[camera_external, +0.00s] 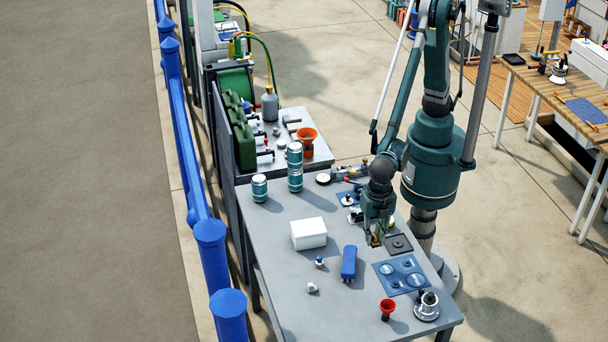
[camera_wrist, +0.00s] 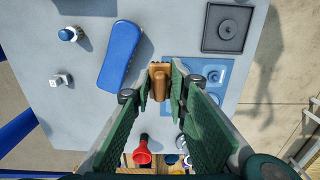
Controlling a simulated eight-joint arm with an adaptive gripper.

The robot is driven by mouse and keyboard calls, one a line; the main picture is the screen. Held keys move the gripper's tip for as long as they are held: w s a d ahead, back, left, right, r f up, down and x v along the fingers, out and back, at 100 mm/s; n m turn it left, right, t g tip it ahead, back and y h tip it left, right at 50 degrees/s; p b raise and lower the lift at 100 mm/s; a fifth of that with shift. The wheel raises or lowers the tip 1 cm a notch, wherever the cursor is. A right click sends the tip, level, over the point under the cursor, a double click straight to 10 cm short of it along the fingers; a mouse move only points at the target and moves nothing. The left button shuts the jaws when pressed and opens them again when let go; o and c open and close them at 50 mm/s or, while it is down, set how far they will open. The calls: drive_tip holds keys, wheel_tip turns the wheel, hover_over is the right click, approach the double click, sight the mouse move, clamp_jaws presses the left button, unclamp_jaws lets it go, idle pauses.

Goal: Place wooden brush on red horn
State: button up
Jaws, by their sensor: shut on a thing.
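My gripper (camera_external: 377,237) is above the right side of the grey table. In the wrist view my gripper (camera_wrist: 161,82) has its green fingers closed on the small brown wooden brush (camera_wrist: 159,81), held between the fingertips. In the external view the brush (camera_external: 376,240) is small and partly hidden by the fingers. The red horn (camera_external: 387,308) stands upright on the table near its front edge, apart from the gripper. In the wrist view the red horn (camera_wrist: 142,151) shows low in the picture, between the fingers.
A blue oblong object (camera_external: 349,262) lies left of the gripper. A blue panel (camera_external: 382,267) with round parts lies between gripper and horn. A dark square plate (camera_external: 398,244), a metal winch-like part (camera_external: 427,308) and a white box (camera_external: 308,233) stand around.

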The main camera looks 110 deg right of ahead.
drive_tip(key=w+a+r+p, duration=0.2)
drive_tip(key=a+r, duration=0.1)
drive_tip(key=a, duration=0.9)
drive_tip(key=w+a+r+p, duration=0.2)
drive_tip(key=a+r+p, duration=0.1)
drive_tip(key=a, duration=1)
drive_tip(key=shift+w+a+r, duration=0.2)
drive_tip(key=shift+r, duration=0.25)
drive_tip(key=shift+f, duration=0.1)
hover_over(388, 304)
drive_tip(key=shift+f, duration=3.05)
drive_tip(key=shift+f+p, duration=0.15)
drive_tip(key=shift+p, duration=0.15)
drive_tip(key=shift+f, duration=1.7)
drive_tip(key=shift+f, duration=0.2)
